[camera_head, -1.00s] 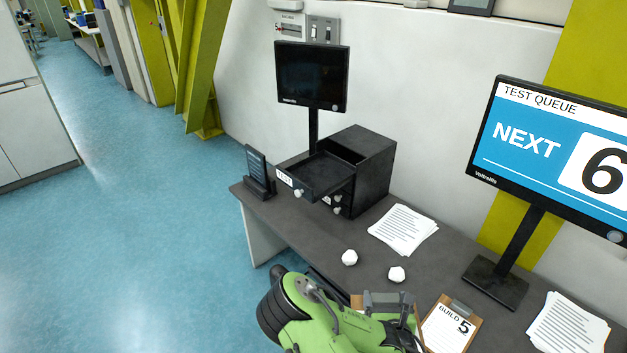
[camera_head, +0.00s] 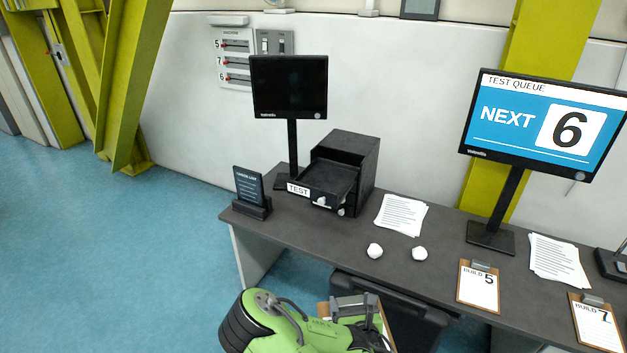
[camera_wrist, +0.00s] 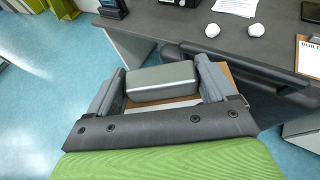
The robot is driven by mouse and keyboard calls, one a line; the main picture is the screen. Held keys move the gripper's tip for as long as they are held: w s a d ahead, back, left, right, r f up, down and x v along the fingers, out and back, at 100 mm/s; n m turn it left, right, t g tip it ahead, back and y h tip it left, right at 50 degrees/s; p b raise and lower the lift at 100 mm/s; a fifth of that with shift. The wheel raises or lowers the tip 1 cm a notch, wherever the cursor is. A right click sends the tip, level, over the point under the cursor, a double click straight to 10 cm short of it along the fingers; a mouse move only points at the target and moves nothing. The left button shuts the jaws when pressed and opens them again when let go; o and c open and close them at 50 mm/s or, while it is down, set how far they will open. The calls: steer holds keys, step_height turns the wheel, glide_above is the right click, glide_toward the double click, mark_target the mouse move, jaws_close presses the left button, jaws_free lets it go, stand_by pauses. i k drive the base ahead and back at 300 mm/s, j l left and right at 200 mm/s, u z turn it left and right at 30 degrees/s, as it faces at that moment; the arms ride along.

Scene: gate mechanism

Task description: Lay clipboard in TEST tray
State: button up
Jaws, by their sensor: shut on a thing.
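My gripper (camera_head: 356,303) is in front of the desk's near edge, low in the head view. It is shut on a clipboard (camera_wrist: 228,76), whose brown board and grey metal clip (camera_wrist: 162,82) show between the fingers in the wrist view. The clipboard's label is hidden. The TEST tray (camera_head: 326,181) is a black drawer, pulled out and open at the top of a black cabinet (camera_head: 366,165), with a white TEST label on its front. No content shows inside it. My gripper is apart from the tray, nearer to me and lower.
Clipboards BUILD 5 (camera_head: 478,288) and BUILD 7 (camera_head: 598,325) lie on the desk (camera_head: 350,240). Two crumpled paper balls (camera_head: 375,251) and paper stacks (camera_head: 401,215) lie there too. A small sign (camera_head: 250,190) stands left of the tray. The TEST QUEUE monitor (camera_head: 545,125) reads NEXT 6.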

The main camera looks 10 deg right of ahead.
mark_target(327, 182)
steer(key=i+j, duration=0.2)
steer(key=j, duration=0.15)
steer(key=i+j+z, duration=0.15)
steer(key=j, duration=0.25)
steer(key=i+j, duration=0.15)
steer(key=j, duration=0.25)
steer(key=i+j+z, duration=0.15)
steer(key=j, duration=0.25)
steer(key=i+j, duration=0.2)
steer(key=j, duration=0.2)
steer(key=i+j+z, duration=0.15)
steer(key=i+j, duration=0.15)
steer(key=i, duration=0.2)
steer(key=i+j+z, duration=0.2)
steer(key=i, duration=0.3)
steer(key=j, duration=0.1)
